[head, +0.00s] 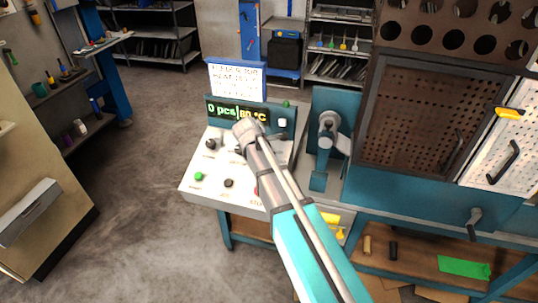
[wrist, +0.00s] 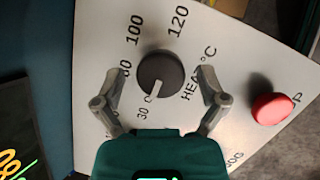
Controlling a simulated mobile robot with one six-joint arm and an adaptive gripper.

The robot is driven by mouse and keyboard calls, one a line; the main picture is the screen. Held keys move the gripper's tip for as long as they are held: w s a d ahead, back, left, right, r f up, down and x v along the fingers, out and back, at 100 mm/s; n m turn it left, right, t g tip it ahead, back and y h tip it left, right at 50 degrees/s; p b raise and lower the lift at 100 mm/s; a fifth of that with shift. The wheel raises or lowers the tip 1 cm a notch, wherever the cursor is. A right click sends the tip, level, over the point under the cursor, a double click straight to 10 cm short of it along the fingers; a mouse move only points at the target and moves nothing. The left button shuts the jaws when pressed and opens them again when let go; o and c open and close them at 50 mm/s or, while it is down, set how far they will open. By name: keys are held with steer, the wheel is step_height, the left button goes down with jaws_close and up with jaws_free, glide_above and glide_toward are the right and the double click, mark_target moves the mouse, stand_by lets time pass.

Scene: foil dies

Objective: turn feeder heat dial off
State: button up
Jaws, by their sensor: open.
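The heat dial (wrist: 160,74) is a dark round knob on the white panel, marked HEAT °C, in the wrist view. Its white pointer line points down and slightly left in that view, toward the low-number end of the scale near the 30. My gripper (wrist: 159,84) is open, with one finger on each side of the dial and visible gaps to it. In the head view my gripper (head: 246,130) is over the control panel (head: 222,192) and hides the dial. The display (head: 236,112) reads 0 pcs and 80 °C.
A red button (wrist: 272,108) sits right of the dial in the wrist view. A dark knob (head: 211,143), a green button (head: 199,176) and another dark knob (head: 228,183) are also on the panel. A teal press (head: 322,150) stands right of it. The floor at left is clear.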

steer(key=shift+m, duration=0.4)
